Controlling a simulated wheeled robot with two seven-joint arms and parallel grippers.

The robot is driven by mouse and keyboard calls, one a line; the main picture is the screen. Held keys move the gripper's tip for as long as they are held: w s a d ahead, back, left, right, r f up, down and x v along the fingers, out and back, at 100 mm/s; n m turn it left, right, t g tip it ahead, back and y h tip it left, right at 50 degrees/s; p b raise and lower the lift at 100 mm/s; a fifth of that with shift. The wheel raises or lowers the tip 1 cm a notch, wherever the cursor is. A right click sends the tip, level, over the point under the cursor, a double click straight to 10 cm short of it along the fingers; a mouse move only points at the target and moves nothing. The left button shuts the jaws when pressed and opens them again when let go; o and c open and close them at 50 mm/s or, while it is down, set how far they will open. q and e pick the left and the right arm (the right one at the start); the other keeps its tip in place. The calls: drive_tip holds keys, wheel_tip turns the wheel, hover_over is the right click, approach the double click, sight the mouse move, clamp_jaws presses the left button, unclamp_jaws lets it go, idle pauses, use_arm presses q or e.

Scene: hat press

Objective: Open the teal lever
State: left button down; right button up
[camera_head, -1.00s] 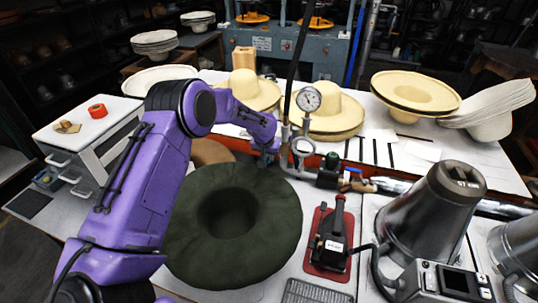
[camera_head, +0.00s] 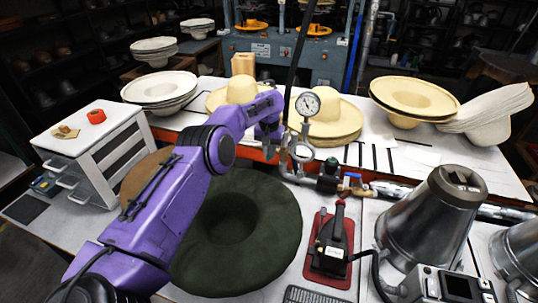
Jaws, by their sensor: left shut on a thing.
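My left gripper (camera_head: 273,147) is at the left end of the metal pipe assembly, just left of and below the round gauge (camera_head: 308,104). It is shut on a small part there. The teal lever is not clearly visible; it appears hidden by my gripper and wrist. The pipe assembly (camera_head: 303,153) also carries a dark valve with a green top (camera_head: 331,165) and a valve with a blue handle (camera_head: 352,177) to the right. My right gripper is not in view.
A dark green hat (camera_head: 275,235) lies under my left arm. A black tool on a red base (camera_head: 329,255) and a metal cone (camera_head: 436,215) stand at right. Cream hats (camera_head: 340,122) sit behind the pipe. A white drawer unit (camera_head: 100,122) is at left.

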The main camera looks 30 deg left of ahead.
use_arm(q)
drive_tip(key=c, duration=1.2)
unclamp_jaws()
drive_tip(key=shift+w+f, duration=0.1)
drive_tip(key=shift+w, duration=0.05)
drive_tip(key=shift+r, duration=0.3)
wheel_tip(320, 180, up, 10)
drive_tip(key=b, duration=0.1)
drive_tip(key=shift+b, duration=0.35)
